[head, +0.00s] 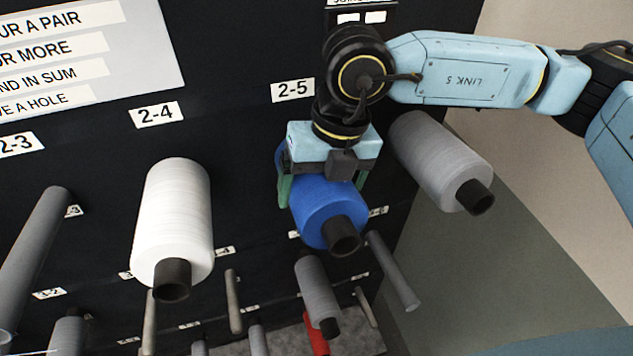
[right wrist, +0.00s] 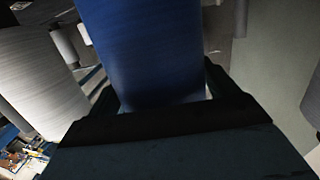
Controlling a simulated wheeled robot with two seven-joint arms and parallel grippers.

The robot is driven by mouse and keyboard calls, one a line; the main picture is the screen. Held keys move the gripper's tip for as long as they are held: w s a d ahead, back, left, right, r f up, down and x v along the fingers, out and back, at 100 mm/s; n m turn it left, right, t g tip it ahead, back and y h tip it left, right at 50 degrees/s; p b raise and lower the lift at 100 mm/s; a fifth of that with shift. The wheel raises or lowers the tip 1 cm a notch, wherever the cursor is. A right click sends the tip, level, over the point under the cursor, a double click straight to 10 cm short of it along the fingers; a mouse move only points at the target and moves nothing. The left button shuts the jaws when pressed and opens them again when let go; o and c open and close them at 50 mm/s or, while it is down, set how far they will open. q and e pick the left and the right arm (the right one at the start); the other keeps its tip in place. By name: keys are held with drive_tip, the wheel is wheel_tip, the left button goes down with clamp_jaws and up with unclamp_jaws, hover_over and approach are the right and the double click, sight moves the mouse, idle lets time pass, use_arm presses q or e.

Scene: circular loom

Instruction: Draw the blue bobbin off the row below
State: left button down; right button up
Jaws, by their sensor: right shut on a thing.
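The blue bobbin (head: 325,208) sits under the label 2-5, its dark core end pointing toward me. My right gripper (head: 323,190) comes down over it from above, with one green finger on each side, and is shut on it. In the right wrist view the blue bobbin (right wrist: 145,50) fills the upper middle, between the jaws (right wrist: 165,110). Whether its far end is still on a peg is hidden behind the bobbin and gripper. My left gripper is not in view.
A white bobbin (head: 174,220) stands out left under label 2-4. A grey bobbin (head: 437,158) is close on the right. Below are a smaller grey bobbin (head: 317,290), a bare peg (head: 392,270) and a red bobbin (head: 316,335). A sign (head: 80,55) is at upper left.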

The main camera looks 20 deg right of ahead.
drive_tip(key=shift+r, duration=0.1)
drive_tip(key=c, duration=0.6)
